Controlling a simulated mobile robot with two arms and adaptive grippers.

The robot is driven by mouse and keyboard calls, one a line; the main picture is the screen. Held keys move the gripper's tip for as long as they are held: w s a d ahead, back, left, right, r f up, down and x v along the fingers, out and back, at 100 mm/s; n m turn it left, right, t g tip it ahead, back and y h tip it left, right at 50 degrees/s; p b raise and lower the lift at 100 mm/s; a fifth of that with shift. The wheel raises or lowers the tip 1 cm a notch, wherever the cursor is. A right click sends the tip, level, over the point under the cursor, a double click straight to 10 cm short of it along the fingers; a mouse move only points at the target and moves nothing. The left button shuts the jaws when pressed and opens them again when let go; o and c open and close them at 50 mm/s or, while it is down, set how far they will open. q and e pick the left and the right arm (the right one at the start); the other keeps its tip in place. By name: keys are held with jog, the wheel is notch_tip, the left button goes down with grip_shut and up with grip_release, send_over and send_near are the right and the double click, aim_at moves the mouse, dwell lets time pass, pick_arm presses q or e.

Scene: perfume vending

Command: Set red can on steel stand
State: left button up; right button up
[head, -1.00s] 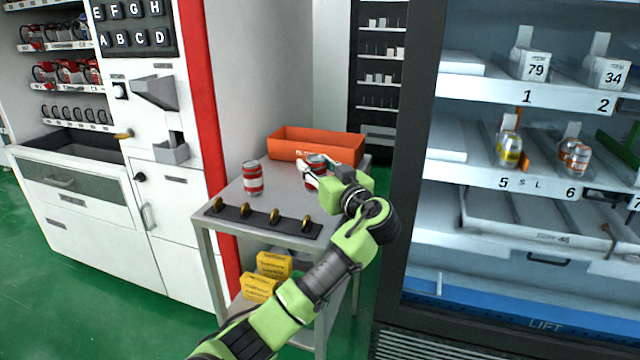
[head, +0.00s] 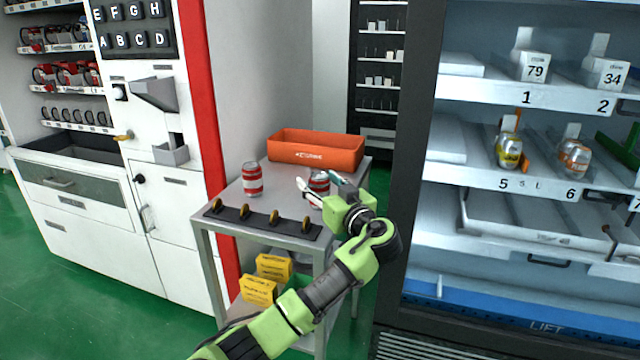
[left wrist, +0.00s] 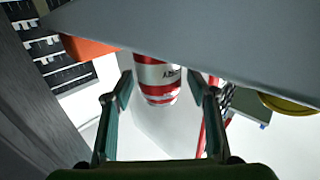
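A red and white can (head: 319,181) stands upright on the right part of the grey steel stand (head: 225,205). My left gripper (head: 322,187) is open around it, one finger on each side. In the left wrist view the can (left wrist: 157,82) is between the open fingers (left wrist: 160,85), with a narrow gap on both sides. A second red and white can (head: 252,179) stands upright further left on the stand.
An orange bin (head: 316,152) sits at the back of the stand. A dark strip (head: 262,221) with several gold pieces lies along its front. Yellow boxes (head: 260,290) are on the lower shelf. A white vending machine (head: 95,200) is left, a glass-front cabinet (head: 410,200) right.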

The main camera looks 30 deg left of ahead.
dwell(0.3)
pick_arm(q)
jog(key=shift+d, duration=0.2)
jog(key=v, duration=1.1)
jog(key=shift+s+d, duration=0.25)
jog(key=shift+s, duration=0.05)
pick_arm(e)
jog(key=shift+s+f, duration=0.1)
jog(key=shift+f, duration=0.65)
pick_arm(q)
jog(key=shift+f, duration=0.1)
